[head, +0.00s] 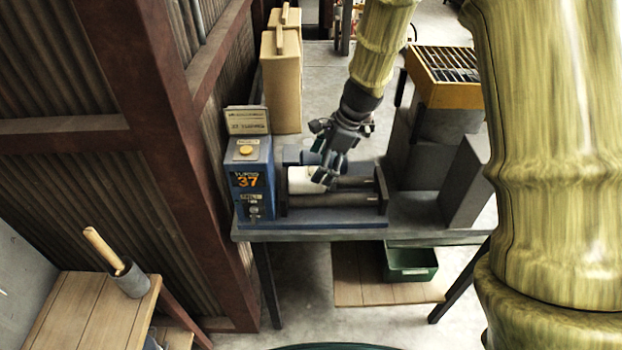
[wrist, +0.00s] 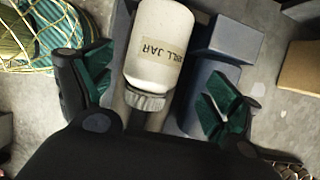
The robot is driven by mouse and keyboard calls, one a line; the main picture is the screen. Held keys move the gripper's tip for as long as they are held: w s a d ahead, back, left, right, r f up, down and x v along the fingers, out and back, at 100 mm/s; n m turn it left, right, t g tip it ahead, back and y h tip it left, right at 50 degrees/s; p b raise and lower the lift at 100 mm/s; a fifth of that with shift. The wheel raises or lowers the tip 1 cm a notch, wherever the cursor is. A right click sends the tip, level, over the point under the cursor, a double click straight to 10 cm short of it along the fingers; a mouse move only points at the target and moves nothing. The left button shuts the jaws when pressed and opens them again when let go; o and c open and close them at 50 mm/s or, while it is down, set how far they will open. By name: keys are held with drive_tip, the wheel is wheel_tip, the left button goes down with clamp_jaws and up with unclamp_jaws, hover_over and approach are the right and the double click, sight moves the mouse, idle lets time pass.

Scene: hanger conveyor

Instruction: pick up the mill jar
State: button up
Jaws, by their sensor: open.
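The mill jar (wrist: 160,45) is a white cylinder with a tan "MILL JAR" label and a grey ribbed cap. In the head view the white jar (head: 301,181) lies on its side on the rollers (head: 345,199) of the bench machine. My gripper (head: 325,168) is above the jar's right part and partly hides it. In the wrist view my gripper (wrist: 160,98) is open, with one green-padded finger on each side of the jar and clear gaps between. Whether the fingers reach down to the jar's height, I cannot tell.
A blue control box (head: 250,180) marked 37 stands at the left end of the bench (head: 410,215). Dark grey panels (head: 468,185) and an orange-framed rack (head: 447,75) stand to the right. A green bin (head: 410,264) sits below. A rusty steel post (head: 180,130) is at left.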

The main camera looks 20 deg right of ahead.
drive_tip(key=shift+s+a+f, duration=0.15)
drive_tip(key=shift+a+f, duration=0.1)
drive_tip(key=shift+f, duration=0.05)
drive_tip(key=shift+s+p+x, duration=0.2)
drive_tip(key=shift+p+x, duration=0.5)
drive_tip(key=shift+x, duration=1.4)
drive_tip(key=shift+w, duration=0.1)
drive_tip(key=c, duration=1.6)
drive_tip(key=shift+r, duration=0.1)
drive_tip(key=shift+c, duration=1.1)
